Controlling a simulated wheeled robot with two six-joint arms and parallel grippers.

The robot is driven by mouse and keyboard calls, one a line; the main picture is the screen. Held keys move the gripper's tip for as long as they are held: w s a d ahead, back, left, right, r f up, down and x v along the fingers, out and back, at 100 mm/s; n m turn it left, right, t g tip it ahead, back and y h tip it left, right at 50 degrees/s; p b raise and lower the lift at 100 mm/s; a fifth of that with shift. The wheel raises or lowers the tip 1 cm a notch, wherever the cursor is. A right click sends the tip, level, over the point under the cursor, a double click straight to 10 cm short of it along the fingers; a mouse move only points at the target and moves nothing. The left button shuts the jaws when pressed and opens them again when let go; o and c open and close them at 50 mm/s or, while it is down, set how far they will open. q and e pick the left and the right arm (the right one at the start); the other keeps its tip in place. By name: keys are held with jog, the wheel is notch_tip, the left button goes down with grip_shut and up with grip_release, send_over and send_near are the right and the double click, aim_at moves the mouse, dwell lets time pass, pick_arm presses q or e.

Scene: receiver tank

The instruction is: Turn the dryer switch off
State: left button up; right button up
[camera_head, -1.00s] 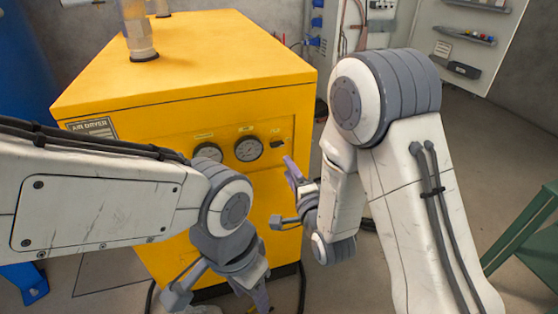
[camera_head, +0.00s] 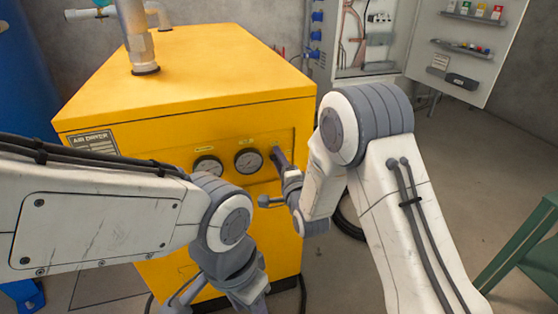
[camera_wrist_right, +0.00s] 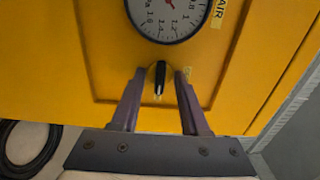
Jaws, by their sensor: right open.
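The yellow air dryer (camera_head: 190,80) stands in front of me, with its panel facing me. The dryer switch (camera_wrist_right: 159,80), a small black knob with a pale mark, shows in the right wrist view, below a gauge. My right gripper (camera_wrist_right: 160,77) is open, with one finger on each side of the knob. The knob looks upright, and I cannot tell whether the fingers touch it. In the head view my right gripper (camera_head: 277,155) is at the panel and hides the switch. My left gripper (camera_head: 250,300) hangs low before the dryer, its fingers not clearly seen.
Two round gauges, the left one (camera_head: 208,165) and the right one (camera_head: 248,160), sit left of the switch. A metal pipe (camera_head: 138,45) rises from the dryer's top. An open electrical cabinet (camera_head: 460,45) is at the back right, and a green frame (camera_head: 520,245) stands at right.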

jog(key=shift+c, duration=0.3)
grip_shut()
jog(key=shift+f+n+b, duration=0.1)
jog(key=shift+n+b, duration=4.75)
jog(key=shift+n, duration=4.05)
